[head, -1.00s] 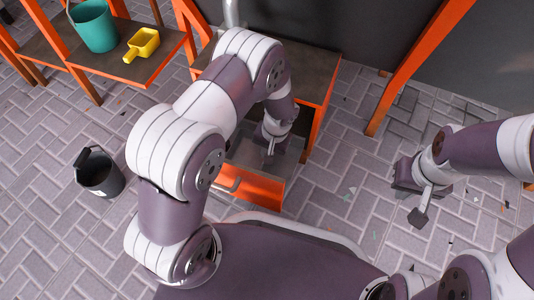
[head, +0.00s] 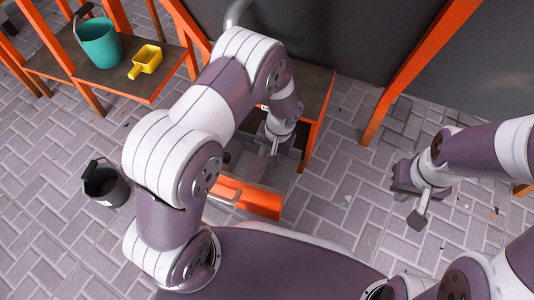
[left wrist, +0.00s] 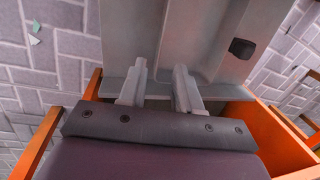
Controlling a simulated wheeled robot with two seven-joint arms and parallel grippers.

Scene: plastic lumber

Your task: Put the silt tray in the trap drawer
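The grey silt tray (left wrist: 215,35) fills the top of the left wrist view, with raised ridges and a dark patch on its right. In the head view a grey surface (head: 238,160) shows inside the pulled-out orange trap drawer (head: 247,198). The drawer's orange sides also show in the left wrist view (left wrist: 268,135). My left gripper (left wrist: 162,88) points at the tray with its two fingers apart, over the tray's near edge; I cannot tell if they touch it. My arm hides part of the tray and drawer. My right gripper (head: 421,205) hangs over bare floor, away from both.
A dark bucket (head: 105,185) stands on the paved floor at left. A teal bucket (head: 100,43) and a yellow scoop (head: 146,61) sit on an orange-framed shelf. An orange post (head: 405,75) stands at right. Small scraps lie on the otherwise free floor there.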

